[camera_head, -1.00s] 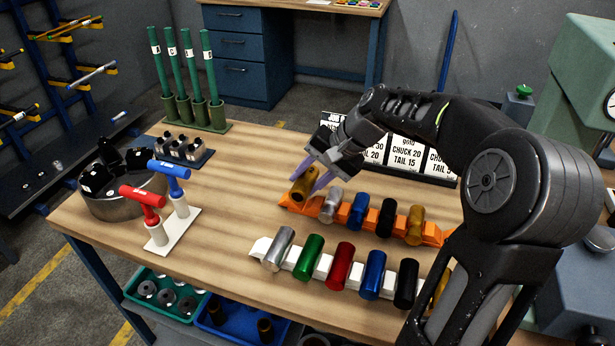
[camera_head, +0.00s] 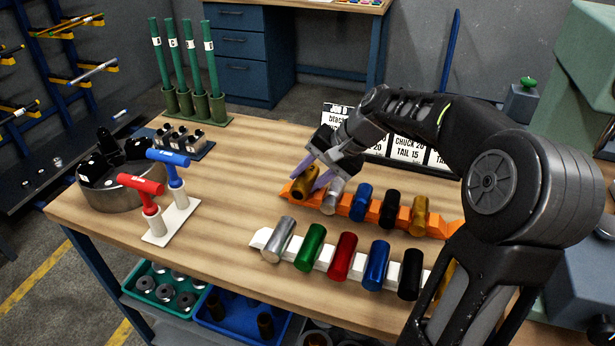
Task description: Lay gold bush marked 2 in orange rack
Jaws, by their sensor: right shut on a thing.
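A gold bush (camera_head: 304,184) lies at the left end of the orange rack (camera_head: 385,214), or just over it; I cannot tell whether it rests there. My right gripper (camera_head: 306,178), with purple fingers, is shut on this bush. No mark on it is readable. To its right the orange rack holds a silver bush (camera_head: 333,196), a blue bush (camera_head: 361,202), a black bush (camera_head: 388,210) and another gold bush (camera_head: 419,215). My left gripper is not in view.
In front, a white rack (camera_head: 263,239) holds silver, green, red, blue and black bushes, with a gold one partly behind my arm. Job cards (camera_head: 409,148) stand behind the orange rack. Red and blue handled tools (camera_head: 168,172) stand at the left. The table's middle left is clear.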

